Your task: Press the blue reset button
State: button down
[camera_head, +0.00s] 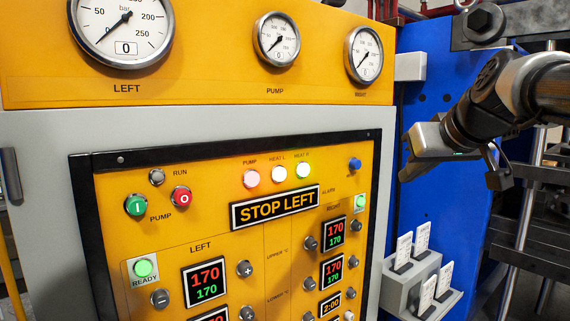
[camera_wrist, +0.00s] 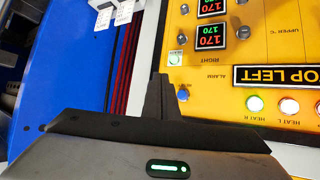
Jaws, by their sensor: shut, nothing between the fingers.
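The blue button (camera_head: 355,164) sits at the upper right of the yellow control panel, right of the white lamps. It also shows in the wrist view (camera_wrist: 183,95), where the panel appears upside down. My gripper (camera_head: 404,174) is in front of the blue side of the press, to the right of the button and apart from it in the head view. In the wrist view its dark fingers (camera_wrist: 161,82) are together and empty, and their tips appear just left of the button. The distance between tips and button is hard to judge.
A lit STOP LEFT display (camera_head: 275,207) is below the lamps. A green button (camera_head: 135,206) and a red button (camera_head: 181,197) are at the left. A grey holder with white cards (camera_head: 414,283) is below my gripper. Pressure gauges (camera_head: 277,39) line the top.

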aim_at(356, 164)
dwell(0.4)
jog(key=w+a+p, duration=0.2)
jog(key=w+a, duration=0.2)
jog(key=w, duration=0.3)
jog(key=shift+w+a, duration=0.15)
jog(key=shift+a, duration=0.25)
dwell(1.8)
jog(key=shift+w+a, duration=0.25)
jog(key=shift+w, duration=0.1)
jog(key=shift+w+a+p, duration=0.35)
jog(key=shift+w+a, duration=0.15)
jog(key=shift+w, duration=0.25)
dwell(1.1)
jog(key=shift+s+d, duration=0.1)
jog(key=shift+s, duration=0.05)
jog(key=shift+s+d+b, duration=0.6)
jog(key=shift+s, duration=0.35)
jog(key=shift+s+d, duration=0.1)
